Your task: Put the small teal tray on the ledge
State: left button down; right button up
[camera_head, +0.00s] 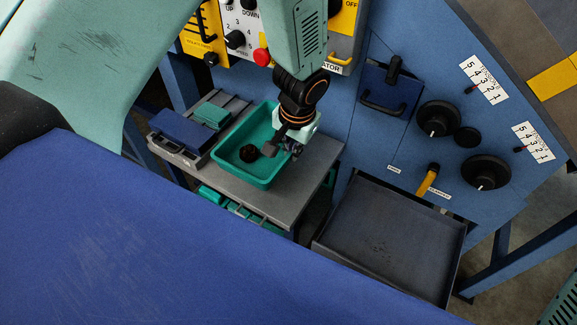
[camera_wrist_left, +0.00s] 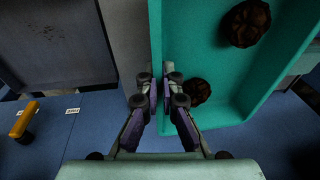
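A teal tray (camera_head: 228,152) with raised walls sits on a grey tabletop (camera_head: 308,172) in the head view. A dark lump (camera_head: 249,153) lies in it; the left wrist view shows two dark brown lumps (camera_wrist_left: 246,22) inside. My left gripper (camera_head: 282,147) is at the tray's right-hand side in the head view. In the left wrist view its fingertips (camera_wrist_left: 157,84) are close together, one each side of the tray wall (camera_wrist_left: 157,30), seemingly closed on it. My right gripper is out of view. Which surface is the ledge is not clear.
A blue case (camera_head: 182,132) and a small teal box (camera_head: 212,115) lie left of the tray. A dark, empty, rimmed shelf (camera_head: 390,235) stands to the right, below black knobs (camera_head: 438,119) and a yellow handle (camera_head: 428,179). A red button (camera_head: 261,57) is behind.

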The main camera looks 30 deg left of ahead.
pick_arm(q)
notch_tip(320, 180, down, 5)
jog(key=shift+a+f+b, duration=0.15)
jog(key=shift+b, duration=1.05)
jog(key=shift+w+f, duration=0.1)
jog(key=shift+f, duration=0.3)
jog(key=shift+f+b, duration=0.1)
jog(key=shift+b, duration=0.2)
jog(key=c, duration=2)
grip_release()
jog(key=shift+f, duration=0.1)
jog(key=o, duration=0.4)
jog(key=shift+o, duration=0.4)
